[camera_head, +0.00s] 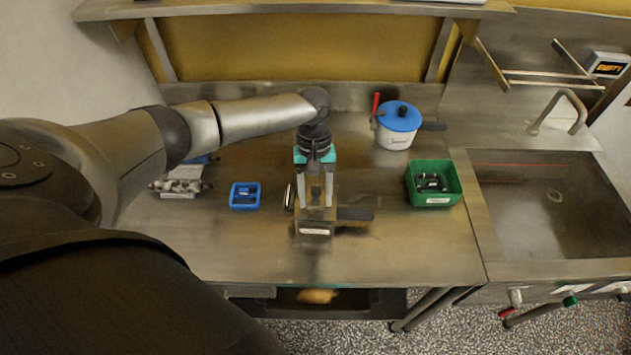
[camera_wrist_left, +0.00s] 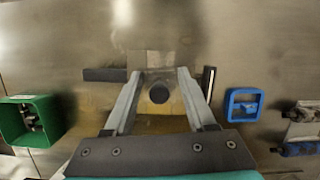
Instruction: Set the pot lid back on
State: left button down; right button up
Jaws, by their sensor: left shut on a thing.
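My left gripper (camera_head: 316,204) points down over a squarish steel pot (camera_head: 314,231) in the middle of the counter. The pot has a pale label on its front and a dark handle (camera_head: 355,214) sticking out to the right. The fingers are shut on the pot lid by its round black knob (camera_head: 315,191); the knob also shows between the fingers in the left wrist view (camera_wrist_left: 159,93). The fingers hide much of the lid, and I cannot tell whether it touches the pot's rim. My right gripper is not in view.
A white pot (camera_head: 395,139) with a blue lid (camera_head: 399,117) stands at the back right, a red-handled tool beside it. A green bin (camera_head: 433,199) stands near the sink (camera_head: 550,210). A small blue tray (camera_head: 244,196) lies left of the steel pot. The front counter is clear.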

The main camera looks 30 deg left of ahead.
pick_arm(q)
jog(key=shift+f, duration=0.25)
jog(key=shift+c, duration=0.7)
grip_release()
notch_tip(320, 180, up, 5)
jog(key=p, duration=0.5)
jog(key=shift+f, duration=0.2)
jog(key=shift+r, duration=1.2)
